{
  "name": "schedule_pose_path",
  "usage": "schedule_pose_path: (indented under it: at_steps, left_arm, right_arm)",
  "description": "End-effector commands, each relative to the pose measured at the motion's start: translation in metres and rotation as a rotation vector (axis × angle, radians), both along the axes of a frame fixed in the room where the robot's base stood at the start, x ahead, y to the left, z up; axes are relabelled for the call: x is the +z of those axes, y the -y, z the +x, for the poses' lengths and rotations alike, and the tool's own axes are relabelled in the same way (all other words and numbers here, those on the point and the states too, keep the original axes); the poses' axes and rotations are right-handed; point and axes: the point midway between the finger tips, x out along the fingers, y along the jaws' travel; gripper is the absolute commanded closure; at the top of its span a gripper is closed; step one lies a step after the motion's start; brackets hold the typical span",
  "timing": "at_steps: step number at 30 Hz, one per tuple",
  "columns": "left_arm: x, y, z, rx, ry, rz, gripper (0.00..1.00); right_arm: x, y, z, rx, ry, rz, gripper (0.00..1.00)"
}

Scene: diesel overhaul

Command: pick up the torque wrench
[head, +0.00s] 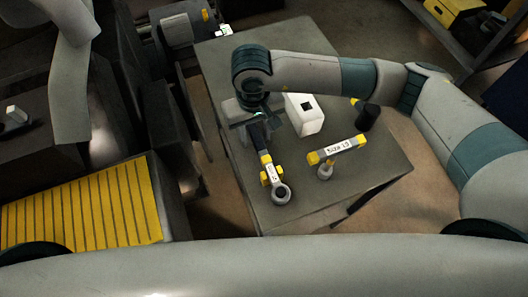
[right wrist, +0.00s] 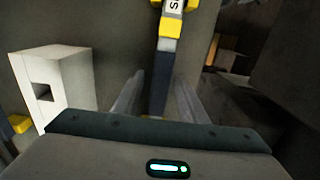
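The torque wrench (head: 270,172) lies on the grey table, with a ring end toward the front edge, yellow collars, a white label and a dark handle. Its dark handle (right wrist: 160,82) also shows in the right wrist view. My right gripper (head: 256,128) is over the handle's far end. In the right wrist view its two fingers stand one on each side of the handle, with narrow gaps, so it looks open. My left arm shows at the upper left; its gripper is out of view.
A white box (head: 305,115) with a square hole stands close right of my right gripper. A yellow-ended bar (head: 338,150) labelled as a size sits at the right, above a small metal piece (head: 325,172). A black cylinder (head: 367,116) stands behind it. A yellow striped surface (head: 85,205) is at left.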

Motion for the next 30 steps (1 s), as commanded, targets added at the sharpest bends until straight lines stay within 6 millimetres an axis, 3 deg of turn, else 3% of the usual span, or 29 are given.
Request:
schedule_pose_path:
  at_steps: [13, 14, 18, 19, 30]
  left_arm:
    - [0.0, -0.0006, -0.0003, 0.0, -0.001, 0.001, 0.61]
    - [0.0, -0.0006, -0.0004, 0.0, -0.001, 0.001, 0.61]
    - [0.0, -0.0007, -0.0004, 0.0, -0.001, 0.001, 0.61]
    - [0.0, -0.0008, -0.0003, 0.0, -0.001, 0.001, 0.61]
    - [-0.0004, -0.001, -0.0004, 0.0, -0.001, 0.001, 0.61]
  right_arm:
    - [-0.0005, 0.0001, 0.0, 0.0, 0.0, 0.0, 0.61]
    - [-0.0005, 0.0001, 0.0, 0.0, 0.0, 0.0, 0.63]
    - [-0.0004, 0.0002, 0.0001, 0.0, 0.0, 0.0, 0.97]
    - [-0.0004, 0.0002, 0.0001, 0.0, 0.0, 0.0, 1.0]
    - [0.0012, -0.0002, 0.0005, 0.0, 0.001, 0.0, 1.0]
